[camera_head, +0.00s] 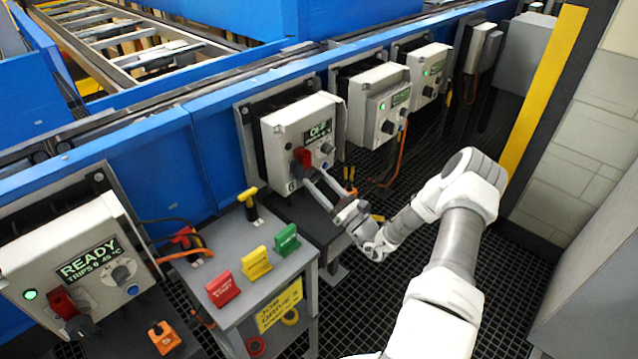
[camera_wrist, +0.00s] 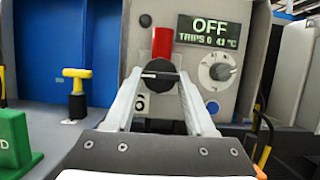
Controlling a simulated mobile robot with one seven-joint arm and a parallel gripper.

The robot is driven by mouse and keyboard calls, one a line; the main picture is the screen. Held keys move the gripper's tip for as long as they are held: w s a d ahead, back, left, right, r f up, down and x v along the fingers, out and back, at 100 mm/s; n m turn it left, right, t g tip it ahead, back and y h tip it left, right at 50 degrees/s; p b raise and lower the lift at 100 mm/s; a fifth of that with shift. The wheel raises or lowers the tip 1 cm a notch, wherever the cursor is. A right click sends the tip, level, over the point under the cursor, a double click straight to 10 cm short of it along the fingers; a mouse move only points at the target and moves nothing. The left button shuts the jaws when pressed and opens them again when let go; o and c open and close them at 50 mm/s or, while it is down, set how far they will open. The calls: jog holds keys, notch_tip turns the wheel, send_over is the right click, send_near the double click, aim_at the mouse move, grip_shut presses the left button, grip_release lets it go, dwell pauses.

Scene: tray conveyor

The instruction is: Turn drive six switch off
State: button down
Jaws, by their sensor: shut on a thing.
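The drive six box (camera_head: 285,130) is a light grey control box on the blue rail, with a "6" at its lower left. Its screen (camera_wrist: 213,33) reads OFF in the wrist view. Its switch has a red handle (camera_wrist: 162,42) that stands upright above a black knob (camera_wrist: 159,75); the red part also shows in the head view (camera_head: 302,157). My gripper (camera_wrist: 160,82) is shut on the black knob, with one finger at each side. In the head view my gripper (camera_head: 316,180) reaches the box front from the lower right and hides the knob.
A grey cart (camera_head: 223,257) with red, yellow and green tags (camera_head: 286,239) stands left of my gripper. A READY box (camera_head: 75,255) is at the far left. More drive boxes (camera_head: 380,105) line the rail to the right. A round dial (camera_wrist: 217,72) sits beside the switch.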

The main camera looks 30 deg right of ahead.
jog(key=shift+c, duration=1.2)
grip_release()
jog(key=shift+s, duration=0.15)
jog(key=v, duration=1.7)
jog(key=shift+f, duration=0.2)
jog(key=shift+r, duration=0.1)
